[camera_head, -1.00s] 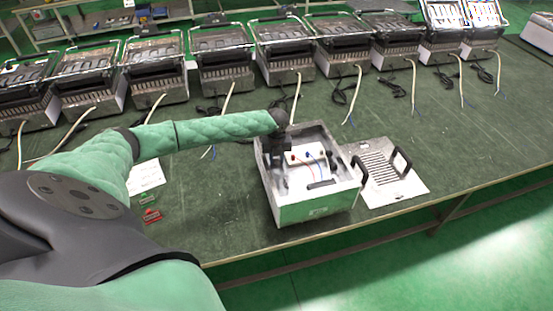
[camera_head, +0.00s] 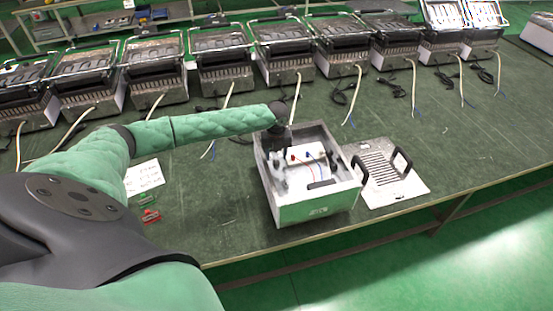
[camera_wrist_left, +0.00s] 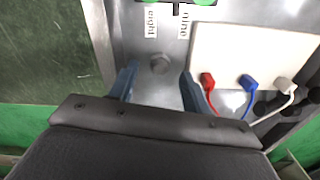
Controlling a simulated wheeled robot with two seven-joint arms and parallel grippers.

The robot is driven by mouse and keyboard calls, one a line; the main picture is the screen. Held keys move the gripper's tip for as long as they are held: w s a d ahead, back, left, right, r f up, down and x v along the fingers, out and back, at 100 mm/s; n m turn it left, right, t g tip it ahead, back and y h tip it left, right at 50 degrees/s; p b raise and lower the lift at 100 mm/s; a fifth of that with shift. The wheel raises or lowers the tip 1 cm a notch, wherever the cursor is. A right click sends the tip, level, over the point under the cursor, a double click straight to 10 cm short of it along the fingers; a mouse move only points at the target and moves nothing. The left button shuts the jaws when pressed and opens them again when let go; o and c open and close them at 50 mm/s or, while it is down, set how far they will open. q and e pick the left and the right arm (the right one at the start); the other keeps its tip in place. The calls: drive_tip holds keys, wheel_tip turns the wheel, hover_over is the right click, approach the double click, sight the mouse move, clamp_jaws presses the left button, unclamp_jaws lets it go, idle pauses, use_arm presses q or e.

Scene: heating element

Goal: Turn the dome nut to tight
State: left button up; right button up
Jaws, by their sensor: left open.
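A small grey dome nut (camera_wrist_left: 159,64) sits on the bare metal floor of the box, just below the labels "eight" and "nine" in the left wrist view. My left gripper (camera_wrist_left: 158,78) is open, with one blue-grey finger on each side of the nut and visible space between the fingers and it. In the head view the left gripper (camera_head: 275,143) points down into the back left part of the open metal box (camera_head: 318,208). The nut is too small to make out in the head view. My right gripper is not in view.
A white terminal block (camera_wrist_left: 240,50) with red, blue and white wires is close to the right finger. A slotted metal panel (camera_head: 390,185) with black handles lies right of the box. Red and green small parts (camera_head: 150,215) lie left. Several heater units stand in a row behind.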

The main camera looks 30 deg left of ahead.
sight(276, 161)
use_arm(q)
wheel_tip(276, 161, up, 4)
drive_tip(key=shift+f+b, duration=0.2)
drive_tip(key=shift+b, duration=0.45)
drive_tip(key=shift+r, duration=1)
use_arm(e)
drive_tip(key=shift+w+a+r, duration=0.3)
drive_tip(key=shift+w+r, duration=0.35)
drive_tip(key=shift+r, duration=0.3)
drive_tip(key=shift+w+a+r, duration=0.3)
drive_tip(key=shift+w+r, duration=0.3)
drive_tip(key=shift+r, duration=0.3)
